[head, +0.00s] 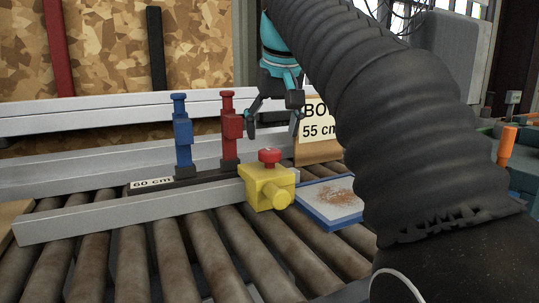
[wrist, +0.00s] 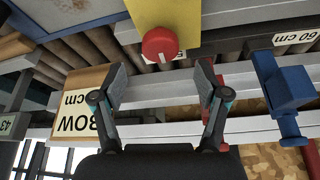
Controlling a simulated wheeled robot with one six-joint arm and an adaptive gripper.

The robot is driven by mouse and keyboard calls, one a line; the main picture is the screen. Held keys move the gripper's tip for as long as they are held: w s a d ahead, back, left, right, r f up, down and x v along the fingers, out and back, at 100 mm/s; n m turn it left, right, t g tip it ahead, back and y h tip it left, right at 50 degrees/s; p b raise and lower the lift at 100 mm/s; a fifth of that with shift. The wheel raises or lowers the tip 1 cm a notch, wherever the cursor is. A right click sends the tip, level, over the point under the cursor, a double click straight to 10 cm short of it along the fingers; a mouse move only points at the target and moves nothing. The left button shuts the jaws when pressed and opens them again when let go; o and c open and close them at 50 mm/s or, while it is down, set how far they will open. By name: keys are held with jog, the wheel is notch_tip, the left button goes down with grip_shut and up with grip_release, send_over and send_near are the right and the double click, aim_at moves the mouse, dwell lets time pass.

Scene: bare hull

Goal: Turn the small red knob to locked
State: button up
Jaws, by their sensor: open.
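The small red knob (head: 269,155) sits on top of a yellow block (head: 262,188) with a round yellow stub on its front. In the wrist view the knob (wrist: 160,45) is a red disc with a short pale line mark, at the edge of the yellow block (wrist: 165,12). My gripper (head: 273,125) is open and empty above the knob, apart from it. In the wrist view its two fingertips (wrist: 160,85) are spread, with the knob beyond them toward the top of the picture. I cannot read a locked marking near the knob.
A blue post (head: 182,135) and a red post (head: 228,130) stand left of the yellow block, by a "60 cm" label (head: 152,184). A blue-edged tray (head: 328,203) lies right of it. A sign (head: 318,130) stands behind. Rollers (head: 150,260) run beneath.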

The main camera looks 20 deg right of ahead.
aim_at(270, 151)
jog(key=shift+b+x, duration=0.5)
jog(key=shift+x, duration=1.95)
jog(key=c, duration=1.2)
